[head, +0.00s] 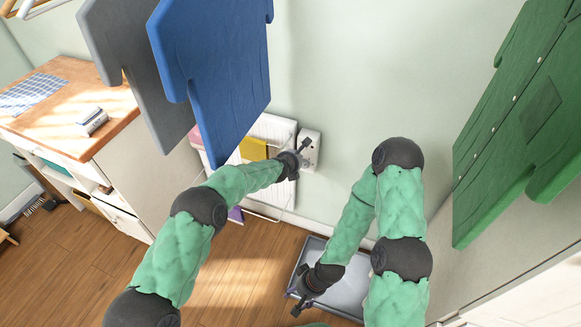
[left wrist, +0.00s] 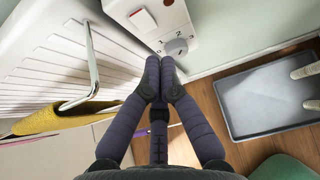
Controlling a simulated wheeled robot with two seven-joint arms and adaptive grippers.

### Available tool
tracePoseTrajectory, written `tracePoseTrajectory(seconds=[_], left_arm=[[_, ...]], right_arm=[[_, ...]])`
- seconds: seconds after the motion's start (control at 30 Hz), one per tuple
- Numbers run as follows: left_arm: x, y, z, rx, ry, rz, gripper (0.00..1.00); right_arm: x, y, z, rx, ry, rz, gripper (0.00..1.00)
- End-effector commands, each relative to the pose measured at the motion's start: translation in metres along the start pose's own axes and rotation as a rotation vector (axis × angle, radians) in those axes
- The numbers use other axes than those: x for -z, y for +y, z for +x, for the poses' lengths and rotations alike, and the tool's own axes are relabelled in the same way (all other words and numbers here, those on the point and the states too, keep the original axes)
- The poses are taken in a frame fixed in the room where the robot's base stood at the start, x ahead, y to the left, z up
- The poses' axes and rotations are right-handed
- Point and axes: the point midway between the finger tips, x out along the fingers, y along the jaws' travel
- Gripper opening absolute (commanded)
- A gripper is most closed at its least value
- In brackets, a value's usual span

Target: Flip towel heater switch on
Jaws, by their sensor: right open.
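The white towel heater (head: 275,128) stands against the wall in the head view, and its white ribbed front (left wrist: 45,48) fills the left of the left wrist view. Its control box (head: 310,152) is at its right end. In the left wrist view the box carries a white rocker switch (left wrist: 142,20) with red showing at its edge, and a grey dial (left wrist: 176,47). My left gripper (left wrist: 160,70) has its fingertips together, empty, just below the dial in that view and apart from the rocker. My right gripper (head: 299,298) is open and empty, low over the grey tray.
A yellow towel (head: 253,149) hangs on the heater's rail. Blue (head: 215,75) and grey (head: 130,65) shirts hang left, a green garment (head: 520,120) right. A wooden-topped cabinet (head: 65,105) stands left. The grey tray (left wrist: 270,98) lies on the wooden floor.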

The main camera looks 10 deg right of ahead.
Motion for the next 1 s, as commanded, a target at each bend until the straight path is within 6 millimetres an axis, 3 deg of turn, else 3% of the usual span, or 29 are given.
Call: tracePoseTrajectory(seconds=[0.8,1.0], left_arm=[[-0.002,0.001,-0.079,-0.002,-0.003,-0.001,0.00],[-0.002,0.001,-0.090,-0.002,-0.003,-0.001,0.00]], right_arm=[[0.002,0.000,-0.001,0.000,0.004,0.000,0.62],[0.002,0.000,-0.001,0.000,0.004,0.000,0.62]])
